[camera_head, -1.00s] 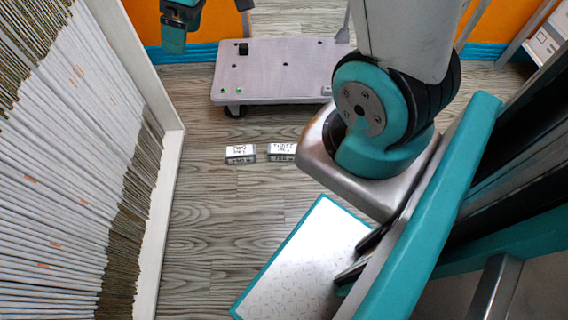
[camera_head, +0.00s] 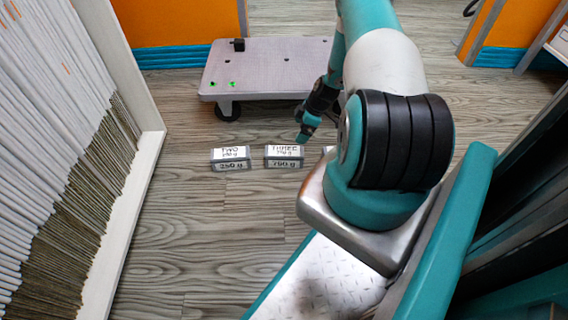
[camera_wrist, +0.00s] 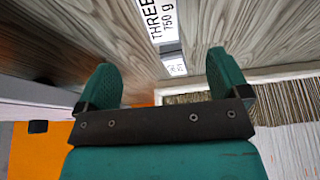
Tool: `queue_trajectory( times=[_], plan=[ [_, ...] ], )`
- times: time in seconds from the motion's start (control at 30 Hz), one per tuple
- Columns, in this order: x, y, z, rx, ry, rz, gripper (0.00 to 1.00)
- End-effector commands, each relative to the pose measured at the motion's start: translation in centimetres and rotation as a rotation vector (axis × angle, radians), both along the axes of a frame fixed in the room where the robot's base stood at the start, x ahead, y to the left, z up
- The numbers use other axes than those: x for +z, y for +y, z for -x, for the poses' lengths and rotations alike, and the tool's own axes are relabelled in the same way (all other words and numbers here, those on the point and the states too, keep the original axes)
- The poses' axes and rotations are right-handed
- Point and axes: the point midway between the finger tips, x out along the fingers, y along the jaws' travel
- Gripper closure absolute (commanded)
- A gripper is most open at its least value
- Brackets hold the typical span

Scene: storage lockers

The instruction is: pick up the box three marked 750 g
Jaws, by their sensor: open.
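Box three (camera_head: 284,156) is a small grey box with a white label reading THREE and 750 g. It sits on the wood floor in the head view, and its label also shows at the top of the wrist view (camera_wrist: 162,22). My gripper (camera_head: 305,136) is above and just right of box three in the head view. In the wrist view my gripper (camera_wrist: 165,85) has its two teal fingers wide apart with nothing between them. Box two (camera_head: 230,158), marked 250 g, sits to the left of box three with a small gap. It shows partly in the wrist view (camera_wrist: 177,66).
A grey platform trolley (camera_head: 268,70) stands behind the boxes. A shelf of packed files (camera_head: 60,170) runs along the left. A third grey box (camera_head: 328,150) is mostly hidden behind my arm. The floor in front of the boxes is clear.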

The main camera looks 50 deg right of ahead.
Motion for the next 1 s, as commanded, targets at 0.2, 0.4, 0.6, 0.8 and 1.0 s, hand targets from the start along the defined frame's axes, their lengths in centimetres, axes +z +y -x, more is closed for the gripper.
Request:
queue_trajectory(
  times=[0.2,0.4,0.6,0.8,1.0],
  plan=[
    [-5.4,1.4,-1.6,0.003,0.002,-0.002,0.06],
    [-8.8,2.2,-2.9,0.002,0.001,-0.001,0.06],
    [-9.9,2.6,-3.4,0.001,0.001,-0.001,0.06],
    [-11.2,3.0,-3.9,0.002,0.001,-0.002,0.06],
    [-13.8,3.7,-5.0,0.003,0.001,-0.002,0.06]
  ],
)
